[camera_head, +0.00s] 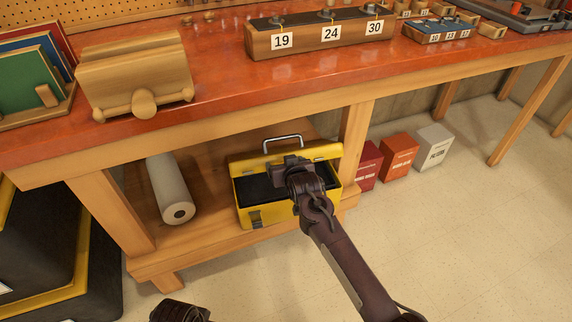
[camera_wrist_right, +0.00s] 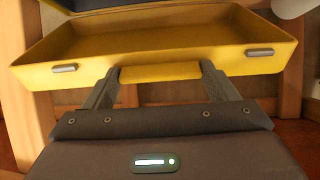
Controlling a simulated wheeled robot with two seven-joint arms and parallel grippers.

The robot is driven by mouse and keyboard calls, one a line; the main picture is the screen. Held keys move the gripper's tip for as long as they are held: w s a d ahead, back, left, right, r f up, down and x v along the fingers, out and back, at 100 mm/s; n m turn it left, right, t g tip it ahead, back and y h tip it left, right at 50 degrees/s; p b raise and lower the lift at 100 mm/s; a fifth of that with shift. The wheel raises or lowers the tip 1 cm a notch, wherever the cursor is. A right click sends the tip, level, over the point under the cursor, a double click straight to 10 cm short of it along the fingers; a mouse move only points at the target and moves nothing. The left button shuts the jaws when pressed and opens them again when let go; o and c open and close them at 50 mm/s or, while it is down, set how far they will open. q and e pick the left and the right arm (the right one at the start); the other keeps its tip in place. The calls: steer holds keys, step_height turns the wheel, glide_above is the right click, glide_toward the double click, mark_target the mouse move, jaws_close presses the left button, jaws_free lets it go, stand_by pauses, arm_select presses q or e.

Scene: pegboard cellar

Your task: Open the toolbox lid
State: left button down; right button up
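The yellow toolbox (camera_head: 312,212) stands on the lower shelf under the bench. Its lid (camera_head: 325,152) is raised at the back, with the metal carrying handle (camera_head: 282,141) above it and the dark interior showing below. My right gripper (camera_head: 291,164) is at the lid and hides part of it. In the right wrist view, the lid (camera_wrist_right: 160,45) shows as a shallow yellow tray with two silver latch plates. The fingers (camera_wrist_right: 160,88) there close on both sides of a yellow tab on its edge. My left gripper (camera_head: 180,311) is at the bottom edge, away from the toolbox; its fingers are unclear.
A white roll (camera_head: 168,190) lies left of the toolbox on the shelf (camera_head: 205,240). A bench leg (camera_head: 355,135) rises just right of it. The red bench top (camera_head: 215,75) overhangs. Red, orange (camera_head: 399,157) and white boxes stand on the floor to the right. Open floor lies in front.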

steer(key=o, duration=0.4)
steer(key=shift+r, duration=0.25)
steer(key=shift+f, duration=0.15)
arm_select(q)
step_height(320, 180, down, 7)
steer(key=p, duration=0.2)
steer(key=shift+w+a, duration=0.2)
steer(key=shift+a, duration=0.1)
arm_select(e)
steer(key=v, duration=0.7)
steer(key=shift+s+r, duration=0.25)
steer(key=shift+s, duration=0.05)
arm_select(q)
steer(key=shift+r, duration=0.1)
arm_select(e)
steer(key=shift+f, duration=0.1)
